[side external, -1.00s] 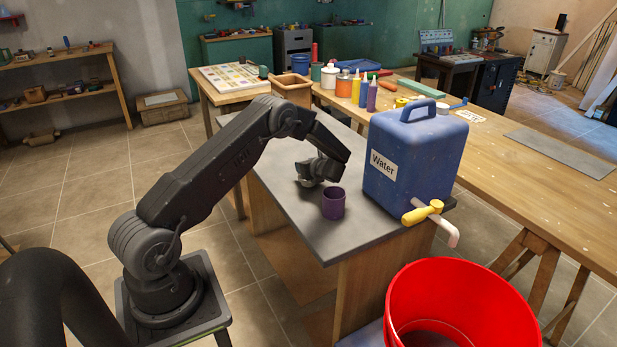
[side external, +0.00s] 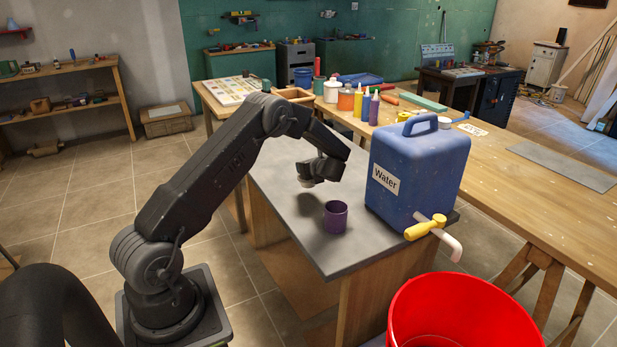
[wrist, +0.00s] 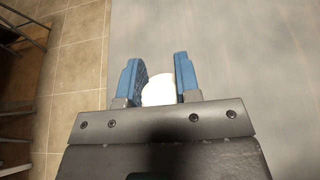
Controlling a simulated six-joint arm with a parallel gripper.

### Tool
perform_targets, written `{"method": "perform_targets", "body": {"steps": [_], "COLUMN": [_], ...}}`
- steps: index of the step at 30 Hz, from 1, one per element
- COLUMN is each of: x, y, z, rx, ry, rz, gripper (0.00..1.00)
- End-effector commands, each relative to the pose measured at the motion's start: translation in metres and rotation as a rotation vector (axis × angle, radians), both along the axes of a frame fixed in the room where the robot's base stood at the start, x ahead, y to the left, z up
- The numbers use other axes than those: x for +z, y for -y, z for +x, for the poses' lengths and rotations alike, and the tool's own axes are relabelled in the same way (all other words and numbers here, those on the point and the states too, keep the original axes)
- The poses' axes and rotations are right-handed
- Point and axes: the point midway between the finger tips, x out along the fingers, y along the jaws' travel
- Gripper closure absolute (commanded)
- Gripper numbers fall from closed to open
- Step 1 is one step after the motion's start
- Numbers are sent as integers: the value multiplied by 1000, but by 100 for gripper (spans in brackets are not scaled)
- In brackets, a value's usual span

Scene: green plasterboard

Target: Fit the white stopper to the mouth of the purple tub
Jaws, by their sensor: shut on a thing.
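The purple tub (side external: 336,217) stands upright on the grey tabletop in the side external view, with its mouth facing up. My gripper (wrist: 159,84) is shut on the white stopper (wrist: 158,88), which shows between the two blue fingers in the wrist view. In the side external view my gripper (side external: 306,182) hangs above the tabletop, behind and to the left of the tub, apart from it. A dark shadow lies on the table below it. The tub does not show in the wrist view.
A large blue water container (side external: 415,172) with a yellow tap (side external: 426,228) stands close to the right of the tub. A red bucket (side external: 462,315) is below the table's front right. The grey tabletop (side external: 275,178) is clear to the left.

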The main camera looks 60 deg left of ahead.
Motion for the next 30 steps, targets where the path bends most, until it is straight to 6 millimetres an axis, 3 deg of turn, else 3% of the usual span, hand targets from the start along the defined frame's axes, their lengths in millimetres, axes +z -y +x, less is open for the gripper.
{"method": "perform_targets", "body": {"steps": [1,6,12,16,20,23,30], "x": [7,30,50,58,65,73,88], "y": [-6,-21,-34,-39,-34,-16,77], "z": [-14,-50,-82,-94,-90,-73,-29], "rx": [7,6,6,5,31,93,336], "ry": [-4,-1,-2,-3,0,1,-2], "rz": [-1,-1,-2,-1,0,-1,-5], "gripper": [92,92,92,92,92,92,92]}}
